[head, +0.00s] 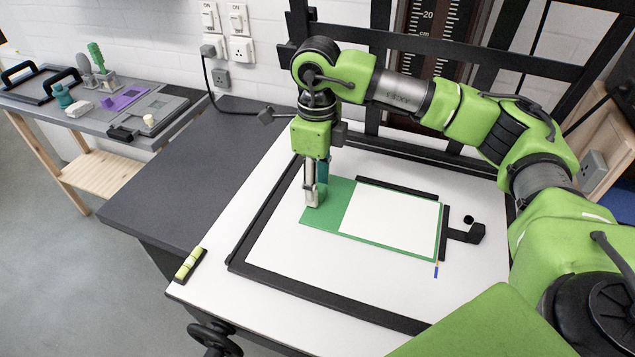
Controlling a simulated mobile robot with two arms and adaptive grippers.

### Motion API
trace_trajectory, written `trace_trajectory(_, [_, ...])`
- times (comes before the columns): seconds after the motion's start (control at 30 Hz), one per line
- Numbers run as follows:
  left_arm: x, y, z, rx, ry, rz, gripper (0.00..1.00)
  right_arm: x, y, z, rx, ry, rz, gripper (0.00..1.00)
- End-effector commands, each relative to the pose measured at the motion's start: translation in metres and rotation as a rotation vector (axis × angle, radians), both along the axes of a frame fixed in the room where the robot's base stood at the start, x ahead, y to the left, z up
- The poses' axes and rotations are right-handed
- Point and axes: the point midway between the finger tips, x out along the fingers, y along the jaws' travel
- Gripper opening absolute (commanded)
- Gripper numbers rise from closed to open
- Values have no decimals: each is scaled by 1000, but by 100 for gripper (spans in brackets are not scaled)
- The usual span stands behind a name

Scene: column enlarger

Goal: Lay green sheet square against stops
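The green sheet (325,213) lies on the white board inside a black frame. A white rectangle (390,221) covers most of it, leaving a wide green band at left and thin green edges. A black stop bar (396,187) runs along its far edge, and another (445,232) stands at its right edge. The sheet is close to both bars; I cannot tell if it touches them. My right gripper (317,190) points down with its fingertips at the green band. Its fingers overlap in this view, so their gap is unclear. My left gripper is not in view.
The black frame (335,306) borders the white baseboard (225,262). A black bracket (467,234) sits right of the sheet, and a small blue-tipped item (436,270) lies near its front right corner. A yellow-green level (188,264) is at the board's left edge. A side bench (150,140) holds tools.

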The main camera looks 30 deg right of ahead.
Motion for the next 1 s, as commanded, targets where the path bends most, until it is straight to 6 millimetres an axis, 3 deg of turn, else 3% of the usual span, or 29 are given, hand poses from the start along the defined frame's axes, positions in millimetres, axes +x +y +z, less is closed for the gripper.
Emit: trace_trajectory(1.0, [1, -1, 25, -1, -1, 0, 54, 0, 0, 43, 0, 0, 0, 40])
